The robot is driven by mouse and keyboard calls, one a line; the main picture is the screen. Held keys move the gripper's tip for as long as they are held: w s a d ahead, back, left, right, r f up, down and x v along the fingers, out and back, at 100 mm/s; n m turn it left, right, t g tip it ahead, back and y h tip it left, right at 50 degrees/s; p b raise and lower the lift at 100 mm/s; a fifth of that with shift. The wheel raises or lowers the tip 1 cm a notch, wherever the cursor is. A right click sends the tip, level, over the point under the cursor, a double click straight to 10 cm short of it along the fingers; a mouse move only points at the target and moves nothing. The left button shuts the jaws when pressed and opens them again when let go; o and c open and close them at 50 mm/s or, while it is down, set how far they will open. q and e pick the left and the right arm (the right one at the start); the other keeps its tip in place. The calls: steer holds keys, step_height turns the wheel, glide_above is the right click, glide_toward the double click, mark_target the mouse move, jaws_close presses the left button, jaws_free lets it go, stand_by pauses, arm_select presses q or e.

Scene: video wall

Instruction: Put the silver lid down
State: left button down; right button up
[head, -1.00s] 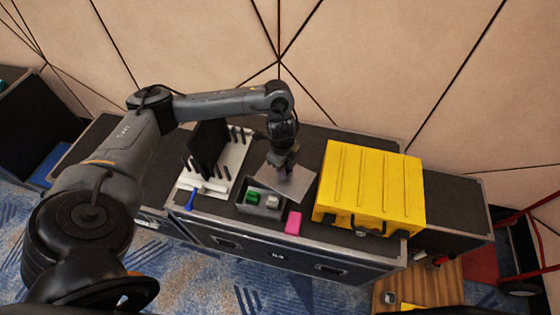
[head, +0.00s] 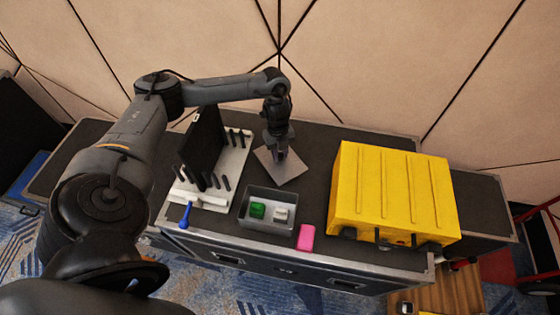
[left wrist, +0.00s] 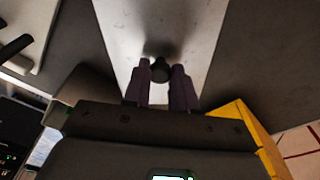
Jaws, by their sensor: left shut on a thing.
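The silver lid (head: 291,173) is a flat square plate with a small black knob, behind the open grey box (head: 266,226) in the head view. My left gripper (head: 281,156) points down and is shut on the lid's knob. In the left wrist view the knob (left wrist: 160,72) sits between the two fingers, with the pale lid (left wrist: 194,25) beyond. The lid is over the dark case top (head: 335,150); I cannot tell whether it touches it. My right gripper is not in view.
The box holds a green block (head: 257,210) and a white piece (head: 281,213). A pink block (head: 306,237) lies to its right, and a yellow case (head: 392,195) stands farther right. A white pegged rack (head: 228,165) with a black panel and a blue tool (head: 186,215) are left.

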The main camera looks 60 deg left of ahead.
mark_target(280, 160)
arm_select(q)
step_height(280, 160, down, 5)
steer(key=shift+a+r+b, duration=0.1)
steer(key=shift+b, duration=0.45)
steer(key=shift+f, duration=0.2)
steer(key=c, duration=0.9)
jaws_free()
steer(key=shift+r, duration=0.1)
